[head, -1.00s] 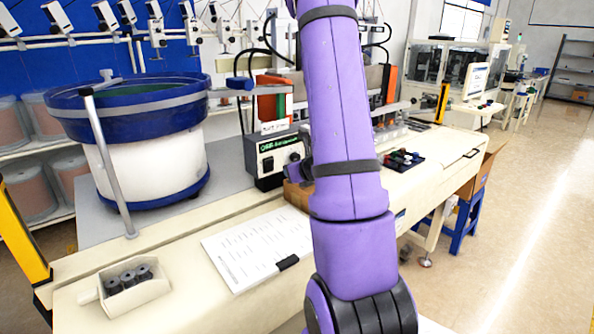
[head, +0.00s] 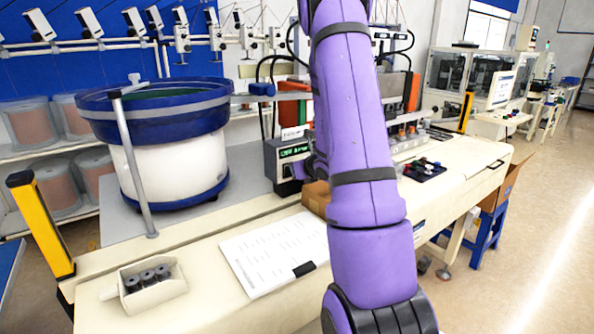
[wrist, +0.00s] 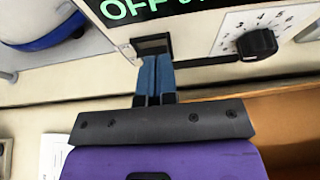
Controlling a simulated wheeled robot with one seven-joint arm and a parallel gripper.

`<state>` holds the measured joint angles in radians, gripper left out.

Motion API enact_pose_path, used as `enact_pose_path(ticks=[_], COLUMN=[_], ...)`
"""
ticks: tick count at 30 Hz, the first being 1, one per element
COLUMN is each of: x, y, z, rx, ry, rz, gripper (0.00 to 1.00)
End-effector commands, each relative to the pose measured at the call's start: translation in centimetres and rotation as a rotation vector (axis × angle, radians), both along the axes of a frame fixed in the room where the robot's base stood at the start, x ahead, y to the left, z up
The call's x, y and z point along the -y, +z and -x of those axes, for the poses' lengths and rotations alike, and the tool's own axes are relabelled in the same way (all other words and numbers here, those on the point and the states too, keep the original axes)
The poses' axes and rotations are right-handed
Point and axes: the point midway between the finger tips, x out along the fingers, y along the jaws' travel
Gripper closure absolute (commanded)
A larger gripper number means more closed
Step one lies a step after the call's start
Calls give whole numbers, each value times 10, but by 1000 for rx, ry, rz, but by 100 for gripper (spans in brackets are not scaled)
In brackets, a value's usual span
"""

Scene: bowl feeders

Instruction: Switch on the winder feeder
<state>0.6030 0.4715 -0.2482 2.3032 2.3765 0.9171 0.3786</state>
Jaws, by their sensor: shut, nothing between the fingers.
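The feeder's control box (head: 284,165) stands to the right of the blue-rimmed bowl feeder (head: 155,110). In the wrist view its dark display (wrist: 150,8) shows green letters beginning with "OFF". A dark switch (wrist: 151,44) sits below the display, and a black numbered knob (wrist: 257,44) is to its right. My gripper (wrist: 155,60) is shut and empty. Its blue fingertips are right at the lower edge of the switch; I cannot tell whether they touch it. In the head view my arm hides the right part of the box and my fingers.
A printed sheet (head: 275,255) with a black clip lies on the bench. A tray (head: 125,297) of dark spools is at front left, and a yellow post (head: 42,225) stands at the left. A dark tray (head: 424,170) of coloured parts is right of my arm.

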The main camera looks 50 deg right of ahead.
Motion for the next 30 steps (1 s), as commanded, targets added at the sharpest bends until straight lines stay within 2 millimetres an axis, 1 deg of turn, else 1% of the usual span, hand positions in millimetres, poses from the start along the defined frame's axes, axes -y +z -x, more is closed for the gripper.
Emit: enact_pose_path(ticks=[6, 8, 17, 30], x=[1, 2, 2, 2], y=[7, 7, 7, 22], z=[-10, -11, -10, -10], rx=[-88, -117, -112, -111], ry=[6, 4, 4, 3], rz=[-19, -29, -29, -29], gripper=[100, 100, 100, 100])
